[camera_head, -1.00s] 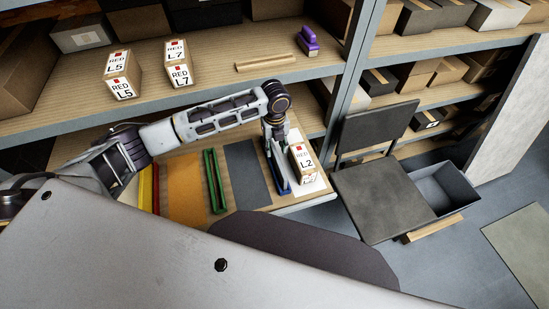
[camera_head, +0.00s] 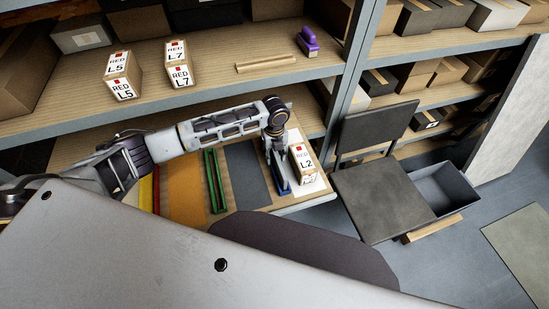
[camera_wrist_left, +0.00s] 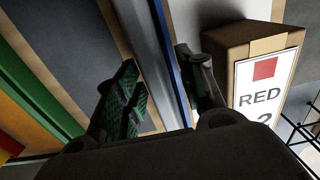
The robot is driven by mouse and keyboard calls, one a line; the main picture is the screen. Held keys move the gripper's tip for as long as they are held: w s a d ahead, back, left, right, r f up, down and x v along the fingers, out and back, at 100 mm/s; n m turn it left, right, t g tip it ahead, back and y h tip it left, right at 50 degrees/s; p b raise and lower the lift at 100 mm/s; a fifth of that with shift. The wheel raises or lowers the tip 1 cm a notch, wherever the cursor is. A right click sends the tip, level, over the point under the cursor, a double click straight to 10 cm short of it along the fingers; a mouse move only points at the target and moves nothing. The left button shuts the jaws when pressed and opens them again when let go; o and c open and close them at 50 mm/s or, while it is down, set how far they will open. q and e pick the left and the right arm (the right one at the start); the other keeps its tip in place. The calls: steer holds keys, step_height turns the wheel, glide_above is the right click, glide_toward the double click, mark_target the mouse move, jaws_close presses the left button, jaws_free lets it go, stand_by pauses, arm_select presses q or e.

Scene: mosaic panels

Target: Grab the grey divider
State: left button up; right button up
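In the left wrist view a grey upright strip (camera_wrist_left: 146,42), which looks like the grey divider, runs between my left gripper's fingers (camera_wrist_left: 158,62). A blue strip (camera_wrist_left: 166,45) runs along its right side; I cannot tell whether they are one piece. The fingers are apart, one on each side, with no clear sign of gripping. In the head view my left gripper (camera_head: 276,160) points down over the blue strip (camera_head: 283,187), between the dark grey mat and the RED L2 box; the wrist hides part of it. My right gripper is not in view.
The RED L2 box (camera_head: 301,160) stands close to the right finger on a white mat. A dark grey mat (camera_head: 247,170), green divider (camera_head: 214,182) and orange mat (camera_head: 186,188) lie left. A chair (camera_head: 376,195) and grey bin (camera_head: 447,190) stand right. The shelf (camera_head: 220,88) is above.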

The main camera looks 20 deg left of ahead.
arm_select(q)
steer(key=shift+f, duration=0.95)
jaws_close()
